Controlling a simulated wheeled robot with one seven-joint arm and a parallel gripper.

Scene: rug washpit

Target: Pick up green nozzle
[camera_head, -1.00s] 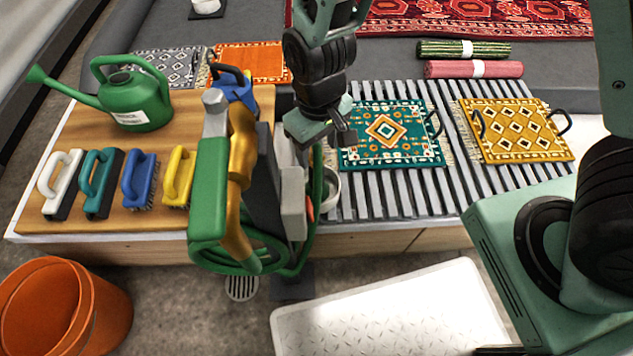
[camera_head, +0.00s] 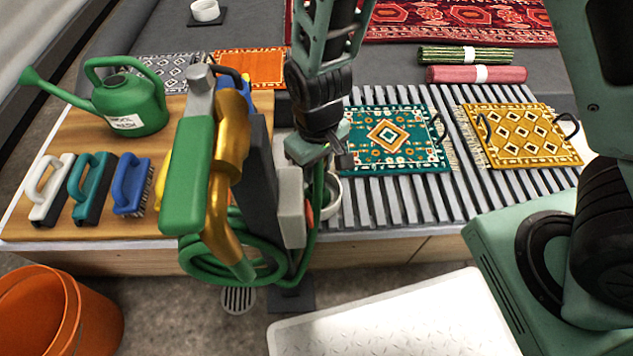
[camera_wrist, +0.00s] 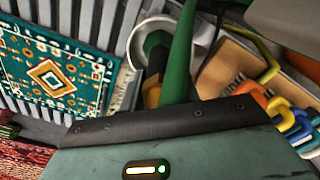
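The green nozzle (camera_head: 188,180) has a green grip, a brass-coloured body and a grey tip. It stands upright in the near foreground of the head view, beside a dark post. A coiled green hose (camera_head: 225,268) hangs around and below it. My gripper (camera_head: 338,158) is to the right of the nozzle and post in the head view, apart from the nozzle. Only a small dark part of its fingers shows.
Brushes (camera_head: 90,188) and a green watering can (camera_head: 130,103) stand on the wooden board at left. Small rugs (camera_head: 398,138) lie on the slatted rack. An orange bucket (camera_head: 55,315) and a white platform (camera_head: 400,325) are on the floor.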

